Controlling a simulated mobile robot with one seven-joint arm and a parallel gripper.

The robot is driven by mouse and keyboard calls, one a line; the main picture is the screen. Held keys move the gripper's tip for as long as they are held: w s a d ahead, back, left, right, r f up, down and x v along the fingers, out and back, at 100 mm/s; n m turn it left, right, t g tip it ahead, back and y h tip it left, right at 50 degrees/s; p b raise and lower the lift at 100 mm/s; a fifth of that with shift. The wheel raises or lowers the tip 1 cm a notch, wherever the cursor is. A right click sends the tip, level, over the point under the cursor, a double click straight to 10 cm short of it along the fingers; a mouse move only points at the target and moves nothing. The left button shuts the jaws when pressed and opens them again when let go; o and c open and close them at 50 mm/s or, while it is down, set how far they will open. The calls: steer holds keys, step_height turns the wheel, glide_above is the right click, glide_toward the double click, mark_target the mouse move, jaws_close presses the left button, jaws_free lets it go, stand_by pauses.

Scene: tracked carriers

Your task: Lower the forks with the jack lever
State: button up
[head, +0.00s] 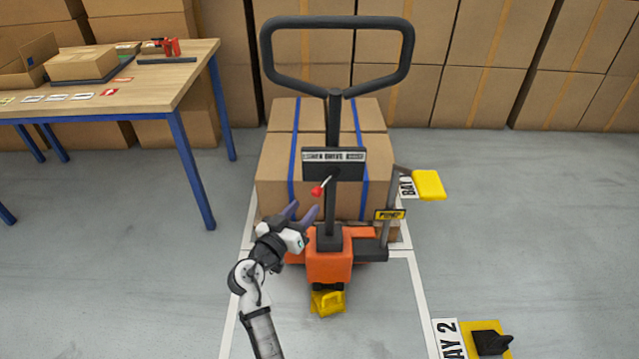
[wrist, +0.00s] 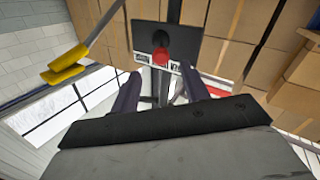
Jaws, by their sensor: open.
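The jack lever is a short rod with a red knob (head: 317,191), in front of the black plate (head: 334,162) on the pallet jack's upright column. The red knob also shows in the wrist view (wrist: 162,56), beyond and between the fingertips. My gripper (head: 304,212) is open and empty, a little below and left of the knob, apart from it. Its two dark fingers (wrist: 160,84) frame the knob in the wrist view. The orange pallet jack (head: 329,262) stands at a pallet of cardboard boxes (head: 277,178) with blue straps. The forks are hidden.
A yellow pedal (head: 428,184) on a grey post stands right of the column, by a label that seems to read PUMP. A yellow piece (head: 327,302) sits at the jack's foot. A wooden table (head: 150,88) with blue legs stands left. Floor on the right is mostly clear.

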mark_target(321, 186)
steer(key=p+x, duration=0.2)
steer(key=x, duration=0.8)
steer(key=shift+c, duration=0.2)
jaws_close()
